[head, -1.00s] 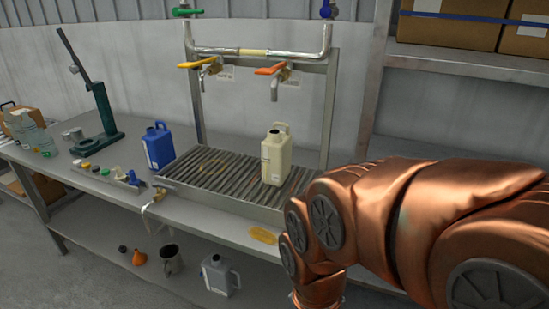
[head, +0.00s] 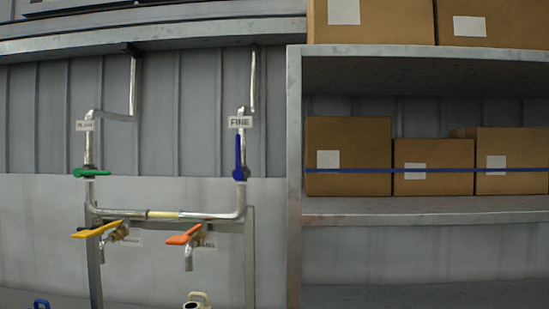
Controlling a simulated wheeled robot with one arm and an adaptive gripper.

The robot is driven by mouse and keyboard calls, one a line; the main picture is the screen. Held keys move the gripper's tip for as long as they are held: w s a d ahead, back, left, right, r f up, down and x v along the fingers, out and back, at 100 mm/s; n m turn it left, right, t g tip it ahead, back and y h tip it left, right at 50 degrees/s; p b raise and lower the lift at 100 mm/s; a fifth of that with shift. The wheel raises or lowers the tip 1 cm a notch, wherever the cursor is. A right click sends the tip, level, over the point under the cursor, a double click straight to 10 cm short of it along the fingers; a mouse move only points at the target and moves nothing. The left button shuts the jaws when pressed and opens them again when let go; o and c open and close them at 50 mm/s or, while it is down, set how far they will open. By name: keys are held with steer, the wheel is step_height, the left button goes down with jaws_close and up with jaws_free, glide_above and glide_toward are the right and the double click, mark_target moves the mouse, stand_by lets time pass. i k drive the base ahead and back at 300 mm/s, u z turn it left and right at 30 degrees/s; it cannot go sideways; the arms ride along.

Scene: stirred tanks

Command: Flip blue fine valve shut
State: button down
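The blue fine valve handle (head: 239,157) is on the right vertical pipe, just under a white label reading FINE (head: 240,122). The blue handle stands upright, in line with its pipe. My gripper is not in the head view.
A green handle (head: 92,172) lies crosswise on the left pipe. Below, a yellow handle (head: 90,231) and an orange handle (head: 183,236) sit on taps. A metal shelf (head: 400,219) with cardboard boxes stands at right. Tops of a cream jug (head: 197,299) and a blue jug (head: 41,303) show at the bottom edge.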

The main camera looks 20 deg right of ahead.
mark_target(238, 153)
steer(key=u, duration=2.15)
steer(key=k, duration=1.55)
steer(key=z, duration=0.95)
